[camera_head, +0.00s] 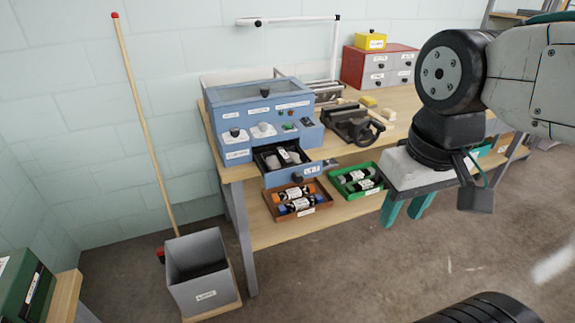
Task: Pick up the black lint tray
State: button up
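A blue machine (262,108) stands at the left end of the workbench. Its front drawer (309,172) is pulled open. A dark tray-like insert (268,162) lies in the drawer with small grey and white items in it; it may be the black lint tray, but its label is too small to read. My gripper (407,209) hangs at the right, in front of the bench and well right of the drawer. Its two teal fingers point down, apart, with nothing visible between them.
A brown bin (326,203) and a green bin (380,190) with bottles sit on the lower shelf. A black vise (352,124) stands on the benchtop (402,97). A grey waste bin (200,272) and a leaning pole (145,120) are at the left. Floor in front is clear.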

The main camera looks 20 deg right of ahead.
aim_at(279, 159)
jog(key=k, duration=1.6)
jog(key=u, duration=0.6)
jog(key=i, duration=2.15)
jog(key=z, duration=2.1)
jog(key=i, duration=0.1)
jog(key=u, duration=0.05)
